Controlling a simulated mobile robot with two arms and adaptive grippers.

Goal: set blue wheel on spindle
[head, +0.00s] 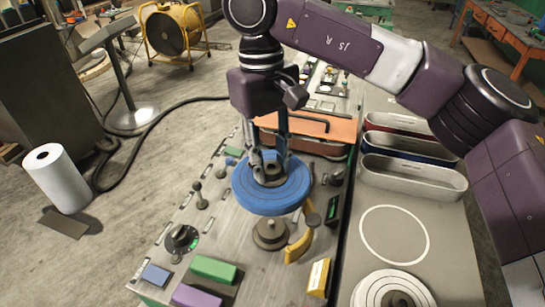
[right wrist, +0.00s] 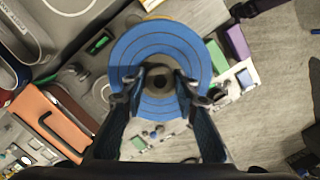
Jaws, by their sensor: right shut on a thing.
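The blue wheel (head: 262,204) is a thick flat disc with a dark hub, about level in the head view. My right gripper (head: 269,170) points down and is shut on its hub. The right wrist view shows the fingertips (right wrist: 159,78) at the hub, with the ringed blue face (right wrist: 158,38) around them. A dark grey round base (head: 270,234), seemingly the spindle's, stands on the console just below the wheel. The wheel looks raised above it, but it hides the spindle's top, so I cannot tell whether they touch. My left gripper is out of view.
A yellow curved handle (head: 299,247) is close to the wheel's front right. Green (head: 214,268) and purple (head: 195,296) blocks and a black knob (head: 181,238) lie in front. A white wheel (head: 378,290) lies at the lower right, near an empty outlined circle (head: 394,208).

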